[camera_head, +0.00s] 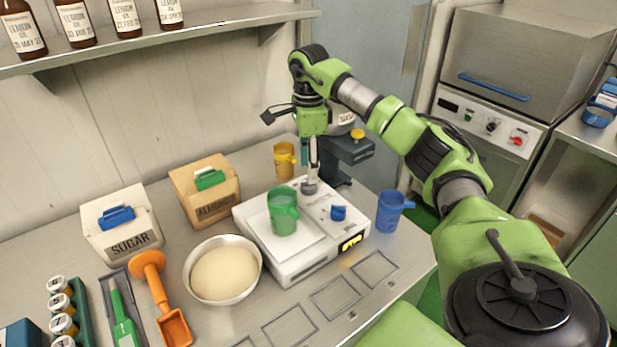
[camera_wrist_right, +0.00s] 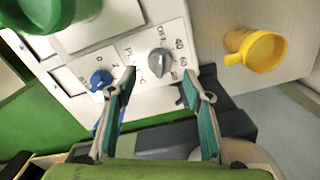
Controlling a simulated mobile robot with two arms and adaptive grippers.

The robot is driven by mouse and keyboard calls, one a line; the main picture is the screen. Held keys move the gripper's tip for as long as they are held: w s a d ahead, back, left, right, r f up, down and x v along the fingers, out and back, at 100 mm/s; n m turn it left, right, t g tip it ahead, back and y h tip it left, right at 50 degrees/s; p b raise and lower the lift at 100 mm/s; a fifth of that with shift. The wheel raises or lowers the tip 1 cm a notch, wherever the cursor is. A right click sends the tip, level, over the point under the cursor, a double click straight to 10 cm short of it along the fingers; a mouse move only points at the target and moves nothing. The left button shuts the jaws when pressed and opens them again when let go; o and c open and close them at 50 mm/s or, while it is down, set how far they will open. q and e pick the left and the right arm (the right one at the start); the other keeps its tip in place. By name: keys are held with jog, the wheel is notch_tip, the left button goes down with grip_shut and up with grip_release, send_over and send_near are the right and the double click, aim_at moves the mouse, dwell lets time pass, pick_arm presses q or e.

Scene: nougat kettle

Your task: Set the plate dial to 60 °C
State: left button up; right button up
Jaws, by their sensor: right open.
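The white hot plate (camera_head: 285,267) stands on the metal bench with a green mug (camera_head: 283,212) on its top. Its grey plate dial (camera_wrist_right: 159,62) shows in the right wrist view with printed numbers beside it; I cannot read its exact setting. A blue knob (camera_wrist_right: 101,79) sits left of the dial there and also shows in the head view (camera_head: 338,212). My right gripper (camera_head: 311,163) points down over the dial side of the plate. In the wrist view its open fingers (camera_wrist_right: 158,82) are apart, just below the dial in the picture, with nothing between them. My left gripper is out of view.
A yellow mug (camera_head: 285,160) stands behind the plate and a blue mug (camera_head: 389,211) to its right. A dark device (camera_head: 352,150) stands behind. A bowl (camera_head: 223,273) and the almond box (camera_head: 205,190) are left. Outlined bench squares (camera_head: 336,298) in front are empty.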

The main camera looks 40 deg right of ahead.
jog(key=shift+f+p, duration=0.3)
jog(key=shift+f, duration=1.9)
jog(key=shift+c, duration=0.3)
jog(key=c, duration=1)
